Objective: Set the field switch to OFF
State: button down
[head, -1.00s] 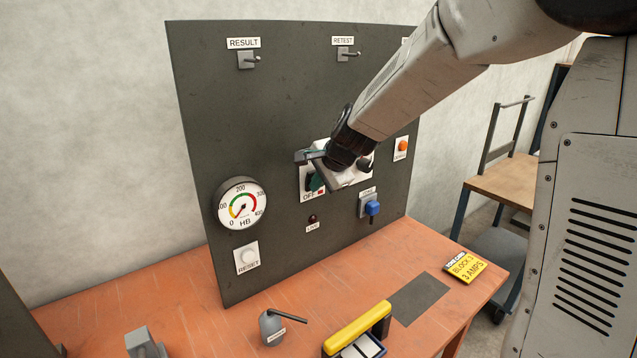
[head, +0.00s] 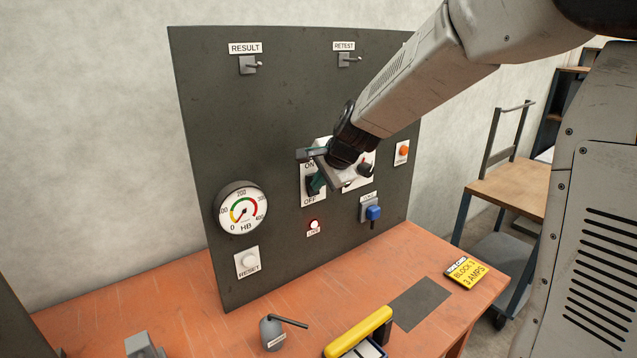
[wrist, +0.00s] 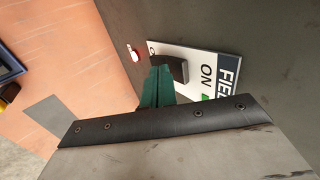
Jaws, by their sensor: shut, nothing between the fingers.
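The field switch plate (wrist: 218,78) is white, with FIELD and ON labels legible in the wrist view and a small green patch by ON. In the head view, the plate (head: 308,202) shows ON at the top and OFF below. The dark switch lever (wrist: 173,68) juts out toward the OFF end in the wrist view. Its exact setting is hard to tell. My gripper (wrist: 158,86) has green fingers shut together, with the tips right at the lever; contact is unclear. In the head view my gripper (head: 318,184) covers part of the switch.
A red lamp (head: 313,225) below the switch is lit. A knob (head: 366,170) and a blue-handled switch (head: 373,212) sit close to the right. An orange button (head: 403,151) is farther right. The gauge (head: 242,208) is at left. A grey oil can (head: 273,332) stands on the orange bench.

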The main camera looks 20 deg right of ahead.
jog(key=s+f+v, duration=0.1)
jog(key=v, duration=1.2)
jog(key=shift+s+d, duration=0.25)
jog(key=shift+s, duration=0.05)
jog(key=shift+f, duration=0.15)
jog(key=x, duration=0.9)
jog(key=w+x, duration=0.1)
jog(key=x, duration=0.4)
jog(key=shift+a+r, duration=0.15)
jog(key=shift+r, duration=0.2)
